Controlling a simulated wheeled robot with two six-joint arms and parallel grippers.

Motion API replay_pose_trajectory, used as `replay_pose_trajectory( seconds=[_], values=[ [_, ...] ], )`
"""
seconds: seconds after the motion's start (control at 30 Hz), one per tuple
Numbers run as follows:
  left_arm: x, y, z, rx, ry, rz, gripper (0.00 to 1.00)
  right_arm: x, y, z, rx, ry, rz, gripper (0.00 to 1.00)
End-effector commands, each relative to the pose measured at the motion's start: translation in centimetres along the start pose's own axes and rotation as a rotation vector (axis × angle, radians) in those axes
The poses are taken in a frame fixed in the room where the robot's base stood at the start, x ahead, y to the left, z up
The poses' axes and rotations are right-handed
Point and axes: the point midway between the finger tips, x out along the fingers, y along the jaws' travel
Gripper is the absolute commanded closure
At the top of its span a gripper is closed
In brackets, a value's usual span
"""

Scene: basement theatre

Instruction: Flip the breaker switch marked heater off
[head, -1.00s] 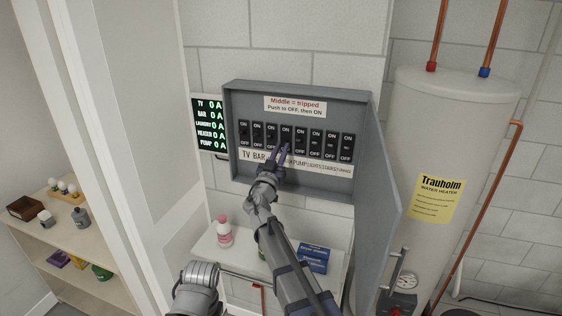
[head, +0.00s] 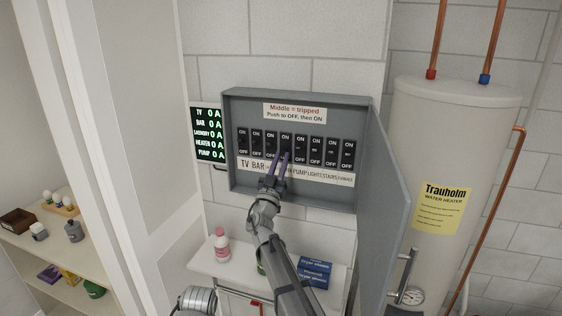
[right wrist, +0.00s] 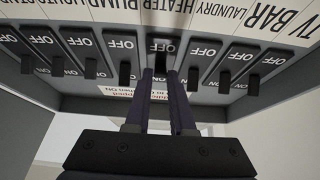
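The grey breaker box (head: 228,150) hangs open on the wall, with a row of black switches. The heater switch (head: 286,140) is fourth from the left in the head view. In the right wrist view the labels are upside down, and the heater switch (right wrist: 162,45) is at top centre. My right gripper (head: 280,157) is at its lower part, fingers apart. In the right wrist view the gripper (right wrist: 163,74) straddles the area of its lever, which is partly hidden; contact cannot be told. The lever appears nearer its OFF mark than neighbouring levers. My left gripper is not visible.
Neighbouring switches sit close on both sides. The box door (head: 385,195) is swung open at right, near the water heater (head: 445,145). The display (head: 208,133) reads 0 A throughout.

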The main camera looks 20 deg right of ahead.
Motion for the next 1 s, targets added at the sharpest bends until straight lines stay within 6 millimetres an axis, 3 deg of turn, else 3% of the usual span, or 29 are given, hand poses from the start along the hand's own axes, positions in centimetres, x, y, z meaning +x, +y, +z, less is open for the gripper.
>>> replay_pose_trajectory(
  seconds=[0.03,0.23,0.57,0.77,1.0],
  values=[
    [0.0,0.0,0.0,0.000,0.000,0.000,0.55,0.0,0.0,0.0,0.000,0.000,0.000,0.71],
    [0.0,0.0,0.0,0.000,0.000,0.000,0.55,0.0,0.0,0.0,0.000,0.000,0.000,0.50],
    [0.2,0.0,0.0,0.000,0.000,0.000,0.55,-0.4,0.0,0.1,0.000,0.000,-0.001,0.50],
    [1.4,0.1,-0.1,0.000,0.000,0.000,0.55,-2.5,0.0,0.2,0.001,0.000,-0.002,0.50],
    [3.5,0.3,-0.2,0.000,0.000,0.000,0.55,-6.5,0.1,0.3,0.002,0.000,-0.002,0.50]
  ],
)
